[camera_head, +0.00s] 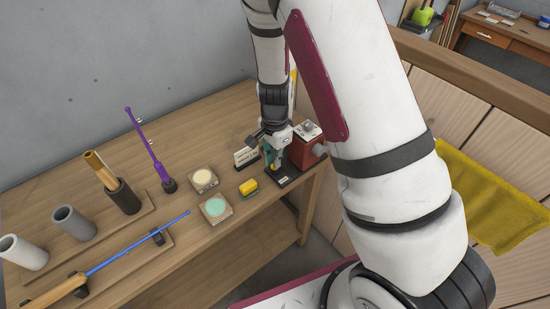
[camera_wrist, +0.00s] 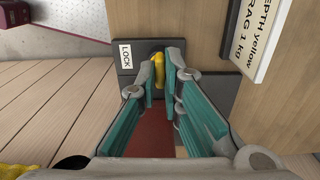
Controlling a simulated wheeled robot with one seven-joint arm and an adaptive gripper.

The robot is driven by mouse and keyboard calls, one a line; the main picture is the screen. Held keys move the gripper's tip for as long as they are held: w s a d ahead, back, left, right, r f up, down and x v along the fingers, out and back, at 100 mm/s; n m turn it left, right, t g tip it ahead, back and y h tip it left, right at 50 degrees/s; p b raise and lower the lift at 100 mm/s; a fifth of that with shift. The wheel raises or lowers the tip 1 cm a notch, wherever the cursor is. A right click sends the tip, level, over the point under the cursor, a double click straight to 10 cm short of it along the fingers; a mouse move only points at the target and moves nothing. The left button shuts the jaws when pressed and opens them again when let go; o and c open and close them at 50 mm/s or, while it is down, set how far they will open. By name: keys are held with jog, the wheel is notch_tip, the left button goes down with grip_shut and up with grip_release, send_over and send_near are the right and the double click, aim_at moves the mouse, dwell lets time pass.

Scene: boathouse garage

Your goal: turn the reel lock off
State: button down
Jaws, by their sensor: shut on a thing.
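The reel lock is a small yellow lever (camera_wrist: 158,60) on a dark base plate (camera_wrist: 127,75) with a white LOCK label (camera_wrist: 126,56). My gripper (camera_wrist: 160,80) has its teal-padded fingers closed around the lever, one on each side. In the head view my gripper (camera_head: 271,160) reaches down over the dark base (camera_head: 288,183), beside the red reel box (camera_head: 307,153). The lever itself is hidden there by my fingers. Part of a red surface shows between the fingers in the wrist view.
A white sign (camera_wrist: 262,35) reading "DEPTH yellow DRAG 1 kg" stands close beside the lock. A purple rod (camera_head: 148,148) and cups stand farther left.

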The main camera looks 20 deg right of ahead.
jog(key=c, duration=1.7)
grip_release()
notch_tip(320, 180, up, 12)
jog(key=shift+r, duration=0.1)
